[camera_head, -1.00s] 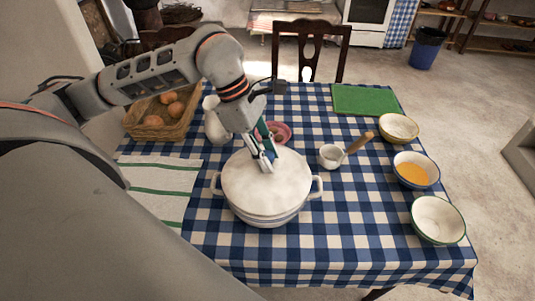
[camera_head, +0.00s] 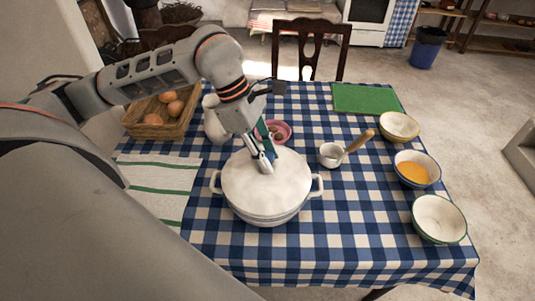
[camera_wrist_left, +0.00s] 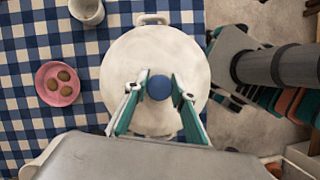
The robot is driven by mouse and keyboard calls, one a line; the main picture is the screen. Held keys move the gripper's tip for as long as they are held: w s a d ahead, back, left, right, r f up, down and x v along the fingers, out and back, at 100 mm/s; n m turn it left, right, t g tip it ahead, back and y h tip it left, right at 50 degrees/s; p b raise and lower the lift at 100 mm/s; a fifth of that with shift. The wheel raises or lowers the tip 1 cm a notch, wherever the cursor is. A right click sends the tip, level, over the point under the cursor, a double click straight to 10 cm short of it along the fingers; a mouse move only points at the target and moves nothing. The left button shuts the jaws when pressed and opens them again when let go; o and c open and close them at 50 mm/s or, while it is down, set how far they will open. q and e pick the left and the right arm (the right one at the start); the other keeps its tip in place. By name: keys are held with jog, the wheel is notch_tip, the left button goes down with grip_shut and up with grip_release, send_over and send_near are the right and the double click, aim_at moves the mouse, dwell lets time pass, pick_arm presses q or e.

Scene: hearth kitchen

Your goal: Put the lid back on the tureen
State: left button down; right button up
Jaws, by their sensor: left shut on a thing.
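The white tureen (camera_head: 266,217) stands on the checked tablecloth in the head view, a handle showing on each side. Its pale round lid (camera_head: 266,188) lies over the top of the pot and looks level. My left gripper (camera_head: 266,165) is at the centre of the lid, pointing down. In the left wrist view, the lid (camera_wrist_left: 155,55) has a round blue knob (camera_wrist_left: 159,87) between the fingers of my left gripper (camera_wrist_left: 159,88), which is shut on it. The head view cannot show whether the lid is fully seated all round. My right gripper is not in view.
A white cup (camera_head: 331,155), a pink bowl (camera_head: 280,131) and a white jug (camera_head: 215,122) stand behind the tureen. Several bowls line the right edge, including one with orange contents (camera_head: 415,172). A basket (camera_head: 150,131) stands at left. The cloth in front is clear.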

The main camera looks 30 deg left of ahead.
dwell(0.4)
pick_arm(q)
jog(key=c, duration=1.6)
grip_release()
jog(key=o, duration=0.5)
jog(key=shift+r, duration=0.1)
jog(key=shift+r+p, duration=1.1)
jog(key=shift+r, duration=0.45)
jog(key=shift+r+p, duration=1.3)
jog(key=shift+r, duration=0.55)
